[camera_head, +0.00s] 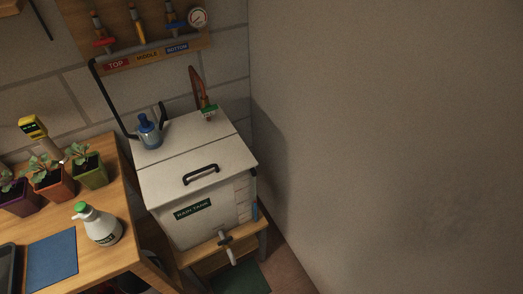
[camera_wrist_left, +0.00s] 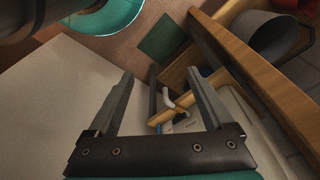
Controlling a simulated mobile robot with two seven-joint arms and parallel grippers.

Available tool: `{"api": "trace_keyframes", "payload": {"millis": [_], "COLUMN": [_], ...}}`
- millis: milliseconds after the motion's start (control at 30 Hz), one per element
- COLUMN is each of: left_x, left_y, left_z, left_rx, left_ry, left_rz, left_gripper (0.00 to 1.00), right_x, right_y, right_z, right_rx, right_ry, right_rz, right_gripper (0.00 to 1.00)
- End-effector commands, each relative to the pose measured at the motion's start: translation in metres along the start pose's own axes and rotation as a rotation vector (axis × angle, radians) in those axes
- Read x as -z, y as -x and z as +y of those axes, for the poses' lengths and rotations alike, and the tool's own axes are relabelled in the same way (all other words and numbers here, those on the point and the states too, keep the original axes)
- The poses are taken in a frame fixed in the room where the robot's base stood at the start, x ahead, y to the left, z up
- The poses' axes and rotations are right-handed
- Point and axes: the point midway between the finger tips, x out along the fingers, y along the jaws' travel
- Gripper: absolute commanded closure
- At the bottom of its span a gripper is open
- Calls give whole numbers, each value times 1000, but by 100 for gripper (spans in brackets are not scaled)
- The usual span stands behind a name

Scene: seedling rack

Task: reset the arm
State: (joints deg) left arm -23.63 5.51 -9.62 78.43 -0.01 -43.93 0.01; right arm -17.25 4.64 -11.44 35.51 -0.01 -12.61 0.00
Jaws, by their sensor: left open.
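My left gripper (camera_wrist_left: 160,75) shows in the left wrist view with its two fingers spread wide and nothing held between them. Beyond the fingers, the pale spout of the tank's tap (camera_wrist_left: 166,100) and part of the wooden stand (camera_wrist_left: 160,117) show, apart from the gripper. Neither gripper shows in the head view. My right gripper is in no view.
In the head view, a white rain tank (camera_head: 184,185) with a black handle stands beside a wooden bench (camera_head: 112,173). The bench holds potted seedlings (camera_head: 54,184), a white spray bottle (camera_head: 98,226) and a blue mat (camera_head: 52,262). A bare wall (camera_head: 400,130) fills the right.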

Motion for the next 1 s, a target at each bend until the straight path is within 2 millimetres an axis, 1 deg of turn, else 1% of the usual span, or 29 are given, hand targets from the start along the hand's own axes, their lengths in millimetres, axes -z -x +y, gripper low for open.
{"api": "trace_keyframes", "payload": {"millis": [33,67,100,167,200,300,400,500,633,733,1000], "left_x": [-17,-26,-38,-57,-70,-101,-128,-148,-162,-165,-165], "left_y": [-30,-42,-58,-80,-94,-124,-145,-158,-165,-166,-164], "left_z": [1,2,3,3,4,5,5,6,5,5,5], "left_rx": [-1,-2,-3,-4,-4,-5,-6,-7,-7,-7,-7], "left_ry": [-2,-3,-5,-7,-9,-13,-16,-19,-22,-22,-22], "left_rz": [-15,-20,-28,-38,-44,-60,-73,-82,-87,-88,-88], "left_gripper": [15,15,15,15,15,15,15,15,15,15,15], "right_x": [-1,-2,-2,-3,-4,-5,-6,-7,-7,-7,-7], "right_y": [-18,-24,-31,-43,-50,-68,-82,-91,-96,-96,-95], "right_z": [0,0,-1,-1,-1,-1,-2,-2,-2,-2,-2], "right_rx": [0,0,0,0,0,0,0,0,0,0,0], "right_ry": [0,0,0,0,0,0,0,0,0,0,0], "right_rz": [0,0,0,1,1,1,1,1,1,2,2], "right_gripper": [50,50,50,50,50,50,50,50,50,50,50]}}
